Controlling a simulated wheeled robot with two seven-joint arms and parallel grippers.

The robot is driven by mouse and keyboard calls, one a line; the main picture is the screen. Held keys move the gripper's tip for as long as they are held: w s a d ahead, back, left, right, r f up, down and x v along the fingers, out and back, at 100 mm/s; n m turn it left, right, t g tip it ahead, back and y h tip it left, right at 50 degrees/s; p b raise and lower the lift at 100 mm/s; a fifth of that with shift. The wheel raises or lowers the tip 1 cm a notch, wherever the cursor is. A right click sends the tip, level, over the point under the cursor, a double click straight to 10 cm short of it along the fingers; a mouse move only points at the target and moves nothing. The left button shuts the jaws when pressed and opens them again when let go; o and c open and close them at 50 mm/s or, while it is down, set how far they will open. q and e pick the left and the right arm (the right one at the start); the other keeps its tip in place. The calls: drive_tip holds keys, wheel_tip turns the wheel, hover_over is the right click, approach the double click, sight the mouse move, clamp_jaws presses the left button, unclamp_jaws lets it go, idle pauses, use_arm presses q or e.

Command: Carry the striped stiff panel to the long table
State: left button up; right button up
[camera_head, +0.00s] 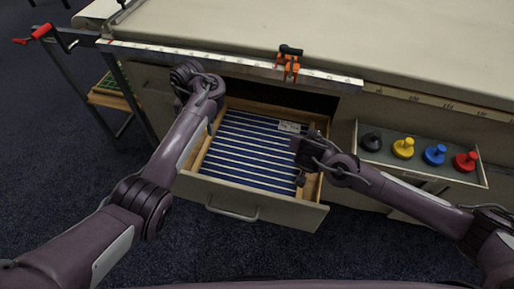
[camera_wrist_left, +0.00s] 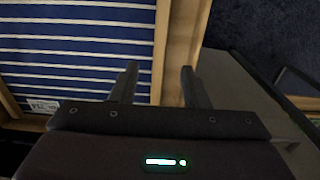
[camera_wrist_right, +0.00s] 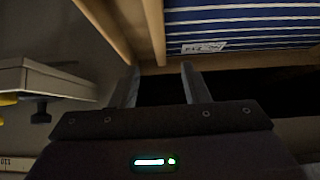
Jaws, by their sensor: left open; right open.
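The striped stiff panel (camera_head: 250,150) is dark blue with pale stripes and lies flat in an open wooden drawer (camera_head: 262,208) under the long table (camera_head: 330,40). A small white label is on its far right corner. My left gripper (camera_head: 211,112) is open above the drawer's left side; in the left wrist view the panel (camera_wrist_left: 75,50) lies to the left and the fingers (camera_wrist_left: 159,82) are around the wooden side wall's line. My right gripper (camera_head: 302,172) is open at the drawer's right side; in the right wrist view its fingers (camera_wrist_right: 160,82) are empty, with the panel (camera_wrist_right: 240,22) beyond them.
A tray (camera_head: 430,172) with black, yellow, blue and red knobbed pieces is right of the drawer. An orange clamp (camera_head: 288,64) sits on the table's front rail. A red-handled crank (camera_head: 42,32) juts out at left. The cream tabletop is largely clear.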

sight(206, 144)
use_arm(q)
wheel_tip(206, 144, down, 8)
drive_tip(key=shift+r, duration=0.25)
use_arm(e)
drive_tip(key=x, duration=0.7)
drive_tip(key=shift+w+f, duration=0.1)
drive_tip(key=shift+w, duration=0.05)
use_arm(q)
clamp_jaws()
use_arm(e)
clamp_jaws()
